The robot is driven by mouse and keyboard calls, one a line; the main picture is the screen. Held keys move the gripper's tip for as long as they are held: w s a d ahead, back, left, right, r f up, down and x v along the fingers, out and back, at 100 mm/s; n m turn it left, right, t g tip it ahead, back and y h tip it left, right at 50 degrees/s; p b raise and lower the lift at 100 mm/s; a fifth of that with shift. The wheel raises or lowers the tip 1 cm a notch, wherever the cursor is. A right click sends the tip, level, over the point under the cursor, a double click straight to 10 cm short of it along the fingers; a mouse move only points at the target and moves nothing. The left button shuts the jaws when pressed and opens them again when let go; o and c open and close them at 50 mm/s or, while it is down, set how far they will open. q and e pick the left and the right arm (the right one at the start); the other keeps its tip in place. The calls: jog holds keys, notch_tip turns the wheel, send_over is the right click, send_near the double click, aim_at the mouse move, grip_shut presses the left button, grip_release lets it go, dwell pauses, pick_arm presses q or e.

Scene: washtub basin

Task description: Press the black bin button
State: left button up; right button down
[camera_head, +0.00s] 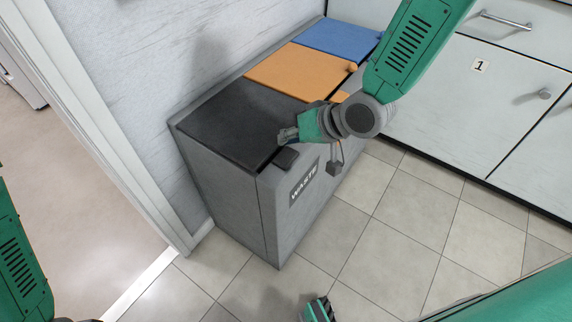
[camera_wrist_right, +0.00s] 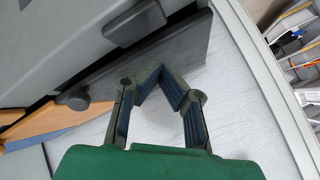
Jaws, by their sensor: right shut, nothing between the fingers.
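The black bin lid (camera_head: 235,122) is the nearest of three lids on a grey bin cabinet. Its black button (camera_head: 286,158) is a small dark block at the cabinet's front top edge, above the WASTE label. My right gripper (camera_head: 289,136) is shut and empty, just behind the button and over the lid's front edge; contact cannot be told. In the right wrist view, the closed fingertips (camera_wrist_right: 157,76) are in front of the black lid (camera_wrist_right: 188,48), and the dark button (camera_wrist_right: 134,23) is above them, apart in the picture. My left gripper is out of view.
An orange lid (camera_head: 300,71) and a blue lid (camera_head: 340,39) lie behind the black one. White cabinets (camera_head: 480,85) stand at the right. A wall and door frame (camera_head: 120,130) border the left. The tiled floor (camera_head: 400,215) in front is clear.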

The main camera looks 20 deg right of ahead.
aim_at(280, 153)
notch_tip(280, 153, down, 2)
jog(key=shift+f+b, duration=0.2)
jog(key=shift+b, duration=0.1)
dwell(1.2)
jog(key=shift+f, duration=0.35)
jog(key=shift+f, duration=0.55)
dwell(0.6)
jog(key=shift+r+p, duration=0.85)
jog(key=shift+r, duration=0.1)
